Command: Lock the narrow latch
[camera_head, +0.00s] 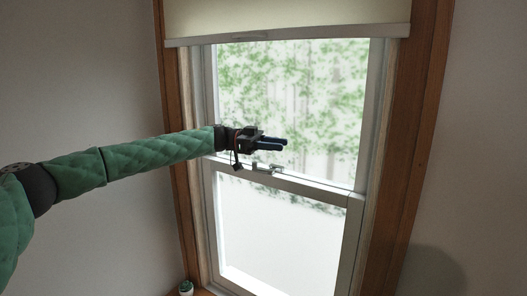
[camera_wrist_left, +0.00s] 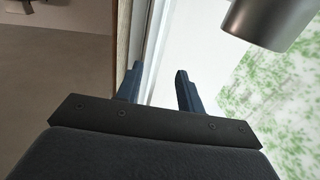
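The narrow latch (camera_head: 265,169) is a small metal piece on the middle rail of the window, in the head view. My left gripper (camera_head: 286,143) reaches in from the left and hangs a little above the latch, apart from it. In the left wrist view its two dark blue fingers (camera_wrist_left: 159,88) stand apart with nothing between them. A grey metal cylinder-like part (camera_wrist_left: 275,22) shows at the top right of the wrist view; I cannot tell what it is. The latch cannot be made out in the wrist view. My right gripper is not in view.
A wooden frame (camera_head: 424,110) surrounds the window. A cream blind (camera_head: 285,15) is partly lowered across its top. The middle rail (camera_head: 315,188) crosses below my gripper. A small green and white object (camera_head: 186,288) stands at the lower left. The space right of the gripper is free.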

